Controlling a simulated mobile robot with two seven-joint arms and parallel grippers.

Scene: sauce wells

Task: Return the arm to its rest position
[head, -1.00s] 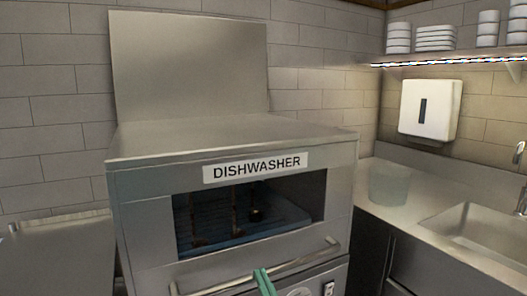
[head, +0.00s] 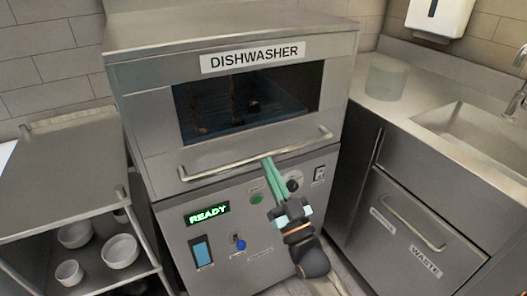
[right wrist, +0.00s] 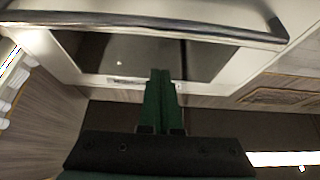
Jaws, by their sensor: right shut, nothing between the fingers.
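My right gripper (head: 268,162) is shut and empty, its green fingers pointing up in front of the dishwasher's (head: 230,130) control panel. In the head view its fingertips overlap the lower edge of the door handle (head: 258,152); I cannot tell whether they touch it. In the right wrist view the shut green fingers (right wrist: 161,80) are at the middle, with the metal handle bar (right wrist: 150,24) across the top, apart from the fingertips in that picture. My left gripper is not in view.
A steel side table (head: 62,165) with white bowls (head: 120,250) below stands at left. A counter with a sink (head: 470,130) and a translucent container (head: 386,76) is at right, above a WASTE drawer (head: 415,225). The panel display (head: 208,214) reads READY.

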